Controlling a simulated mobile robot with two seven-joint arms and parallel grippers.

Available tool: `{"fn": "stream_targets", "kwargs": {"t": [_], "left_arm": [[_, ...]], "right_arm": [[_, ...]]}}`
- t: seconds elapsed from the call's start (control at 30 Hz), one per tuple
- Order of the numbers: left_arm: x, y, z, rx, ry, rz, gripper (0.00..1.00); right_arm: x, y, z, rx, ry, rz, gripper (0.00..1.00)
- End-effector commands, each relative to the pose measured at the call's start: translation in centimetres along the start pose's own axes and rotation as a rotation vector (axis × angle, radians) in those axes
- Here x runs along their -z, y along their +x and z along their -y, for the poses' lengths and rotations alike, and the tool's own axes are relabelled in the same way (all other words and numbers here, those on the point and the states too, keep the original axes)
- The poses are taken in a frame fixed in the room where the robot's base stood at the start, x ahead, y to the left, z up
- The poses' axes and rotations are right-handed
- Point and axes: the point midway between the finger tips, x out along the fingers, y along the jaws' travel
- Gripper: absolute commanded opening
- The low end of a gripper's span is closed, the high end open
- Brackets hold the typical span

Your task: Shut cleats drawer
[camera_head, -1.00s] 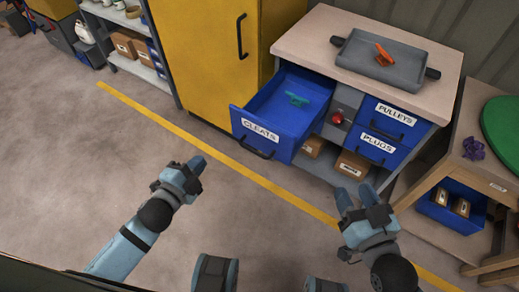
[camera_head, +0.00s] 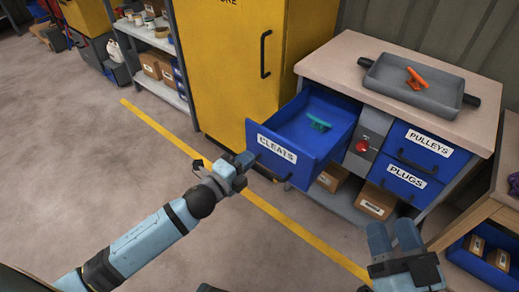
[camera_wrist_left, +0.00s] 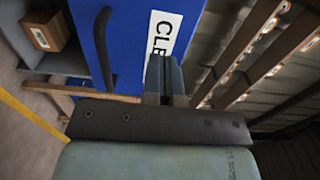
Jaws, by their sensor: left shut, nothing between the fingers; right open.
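The blue cleats drawer (camera_head: 276,158) stands pulled out of the workbench, its white label facing me. A green cleat (camera_head: 318,122) lies inside it. My left gripper (camera_head: 243,160) is shut and empty, with its fingertips at the left part of the drawer front; I cannot tell whether they touch. In the left wrist view the shut fingers (camera_wrist_left: 165,80) point at the drawer front (camera_wrist_left: 125,40) beside its label, with the dark handle to the left. My right gripper (camera_head: 393,240) is open and empty, low in front of the bench, apart from the drawer.
The bench top (camera_head: 335,63) carries a grey tray (camera_head: 425,92) with an orange cleat (camera_head: 416,78). Shut pulleys (camera_head: 428,150) and plugs (camera_head: 400,180) drawers are to the right. A yellow cabinet (camera_head: 225,70) stands left. The floor in front is clear.

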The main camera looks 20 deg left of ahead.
Motion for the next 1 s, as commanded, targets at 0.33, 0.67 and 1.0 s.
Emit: {"fn": "stream_targets", "kwargs": {"t": [0.33, 0.67, 1.0], "left_arm": [[0.0, 4.9, -0.1, 0.0, -0.001, 0.0, 0.0], [0.0, 5.5, 0.0, -0.001, -0.001, 0.0, 0.0], [0.0, 6.3, 0.1, 0.0, -0.001, 0.0, 0.0]], "right_arm": [[-1.3, -0.1, 0.1, 0.009, 0.013, 0.028, 0.5], [-1.3, -0.1, -0.1, 0.009, 0.01, 0.039, 0.5], [-0.9, 0.0, -0.1, 0.01, 0.007, 0.029, 0.5]]}}
